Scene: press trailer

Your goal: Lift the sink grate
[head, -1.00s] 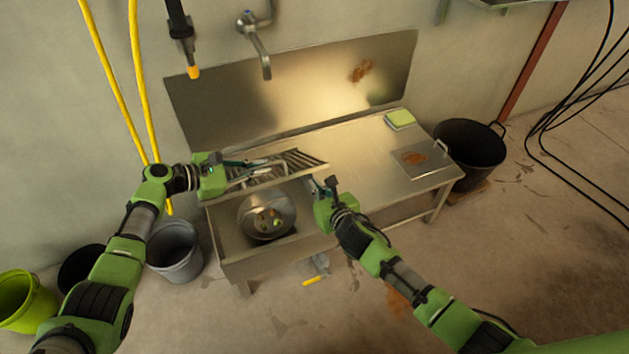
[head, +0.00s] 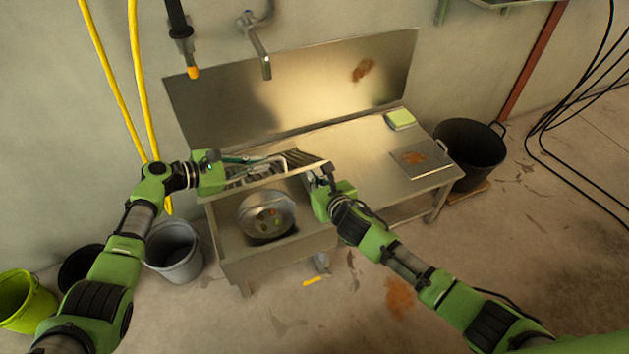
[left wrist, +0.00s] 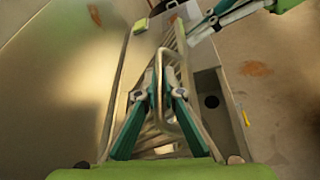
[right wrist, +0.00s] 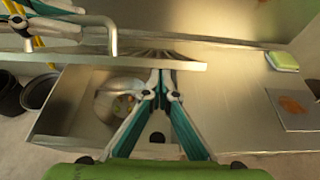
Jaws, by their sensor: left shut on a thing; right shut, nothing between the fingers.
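The sink grate (head: 262,177) is a slatted metal rack with a raised wire handle (left wrist: 185,92). It is held above the sink basin (right wrist: 65,105), at the left of the steel sink table. My left gripper (head: 268,161) is shut on the handle; the left wrist view shows its fingertips (left wrist: 159,88) at the wire loop. My right gripper (head: 318,171) is shut and empty at the grate's right end. In the right wrist view its fingertips (right wrist: 162,76) are close to the grate's front edge (right wrist: 185,64); I cannot tell whether they touch.
A round metal bowl (head: 265,203) with food scraps is in the basin. A yellow-green sponge (head: 400,119) and a rust-stained plate (head: 422,160) lie on the table's right side. A tap (head: 259,55) hangs above. Buckets (head: 174,251) stand left, a black tub (head: 470,150) right.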

